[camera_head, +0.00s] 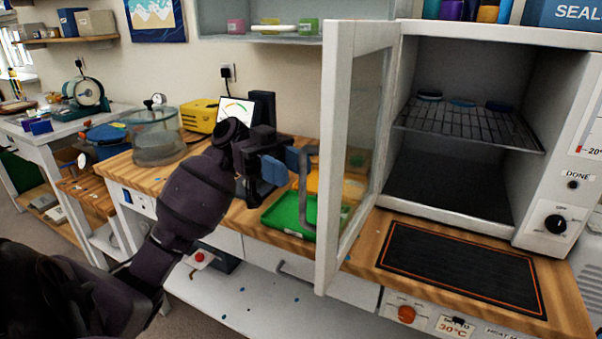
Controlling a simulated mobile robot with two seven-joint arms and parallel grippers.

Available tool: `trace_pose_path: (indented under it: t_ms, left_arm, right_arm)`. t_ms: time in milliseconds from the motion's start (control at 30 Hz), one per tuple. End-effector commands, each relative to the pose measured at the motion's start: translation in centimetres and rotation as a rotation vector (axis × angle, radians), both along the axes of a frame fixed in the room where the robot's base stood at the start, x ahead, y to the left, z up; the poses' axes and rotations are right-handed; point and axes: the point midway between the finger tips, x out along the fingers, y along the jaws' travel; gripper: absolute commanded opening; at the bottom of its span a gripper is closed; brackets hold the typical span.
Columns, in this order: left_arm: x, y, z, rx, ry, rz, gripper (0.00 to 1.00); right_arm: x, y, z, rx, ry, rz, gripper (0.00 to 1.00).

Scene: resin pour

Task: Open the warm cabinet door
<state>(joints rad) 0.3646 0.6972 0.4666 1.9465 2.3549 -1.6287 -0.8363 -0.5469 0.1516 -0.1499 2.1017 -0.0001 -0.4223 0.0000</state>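The white warm cabinet (562,145) stands on the wooden bench at the right. Its glass-paned door (336,150) is swung wide open towards me, showing the interior. A grey bar handle (304,195) is on the door's outer face. My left gripper (287,164) is just left of the handle's upper part, its blue fingers pointing at it. The fingers look apart, with no bar visible between them; whether one touches the handle is unclear. My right gripper is not in view.
Inside the cabinet a wire rack (470,125) holds several small round dark items. A black mat (462,268) lies before the cabinet. A green tray (290,213) sits behind the handle. A clear vessel (157,137) and a yellow device (199,115) stand further left.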

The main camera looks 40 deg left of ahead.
Motion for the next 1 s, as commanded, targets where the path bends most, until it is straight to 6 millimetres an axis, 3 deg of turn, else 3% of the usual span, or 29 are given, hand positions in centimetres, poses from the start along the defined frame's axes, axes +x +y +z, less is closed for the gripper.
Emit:
trace_pose_path:
  t_ms: [200,400,600,1000]
  left_arm:
    - [0.4,4.1,0.0,0.000,0.001,0.003,0.38]
    - [0.5,6.6,0.0,-0.001,0.000,0.001,0.38]
    - [0.5,7.5,0.0,0.000,-0.001,0.000,0.38]
    - [0.5,7.5,0.0,0.000,-0.001,0.000,0.38]
  right_arm:
    - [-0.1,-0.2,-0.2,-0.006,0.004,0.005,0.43]
    - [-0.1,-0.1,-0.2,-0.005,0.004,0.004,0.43]
    - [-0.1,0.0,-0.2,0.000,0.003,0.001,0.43]
    - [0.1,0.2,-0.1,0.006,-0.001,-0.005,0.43]
